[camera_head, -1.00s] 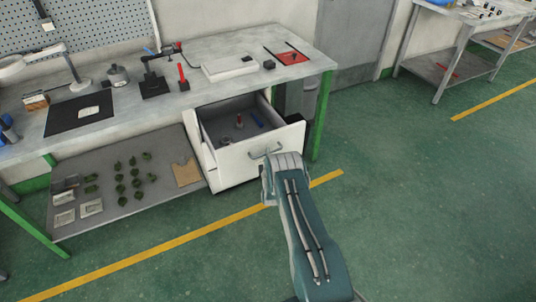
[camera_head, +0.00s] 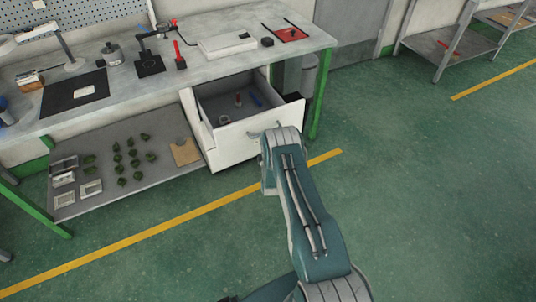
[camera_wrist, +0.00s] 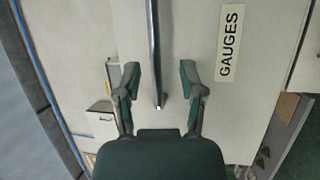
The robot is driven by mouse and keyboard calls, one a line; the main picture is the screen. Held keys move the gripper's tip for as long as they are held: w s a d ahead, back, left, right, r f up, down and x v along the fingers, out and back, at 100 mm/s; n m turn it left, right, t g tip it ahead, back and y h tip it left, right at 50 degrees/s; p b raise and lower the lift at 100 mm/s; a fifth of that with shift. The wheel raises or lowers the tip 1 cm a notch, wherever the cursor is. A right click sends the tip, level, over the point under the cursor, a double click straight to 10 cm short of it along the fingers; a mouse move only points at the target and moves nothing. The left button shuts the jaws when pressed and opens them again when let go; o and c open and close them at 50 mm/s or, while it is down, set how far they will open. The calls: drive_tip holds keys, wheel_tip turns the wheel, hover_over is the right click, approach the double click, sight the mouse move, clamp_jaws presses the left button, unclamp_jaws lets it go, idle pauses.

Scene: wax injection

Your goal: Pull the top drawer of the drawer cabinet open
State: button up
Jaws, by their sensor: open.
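The top drawer (camera_head: 235,141) of the white drawer cabinet (camera_head: 190,112) stands well open below the workbench. Small red and blue items and a grey ring lie inside it. Its metal handle (camera_head: 262,131) is on the front, beside the end of my arm. In the wrist view, the drawer front (camera_wrist: 200,115) carries a "GAUGES" label (camera_wrist: 229,43). The handle bar (camera_wrist: 153,45) runs between the two fingers of my gripper (camera_wrist: 160,78), which is open with gaps on both sides. My fingers are hidden in the head view.
The workbench (camera_head: 215,75) holds a lamp, a clamp stand, a white box and a red mat. Its lower shelf (camera_head: 140,195) holds several green pieces and metal frames. A green bench leg (camera_head: 319,100) stands right of the drawer. The green floor is clear in front and right.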

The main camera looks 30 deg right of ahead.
drive_tip(key=v, duration=0.7)
drive_tip(key=shift+s+f, duration=0.15)
drive_tip(key=shift+s, duration=0.15)
drive_tip(key=shift+a, duration=0.1)
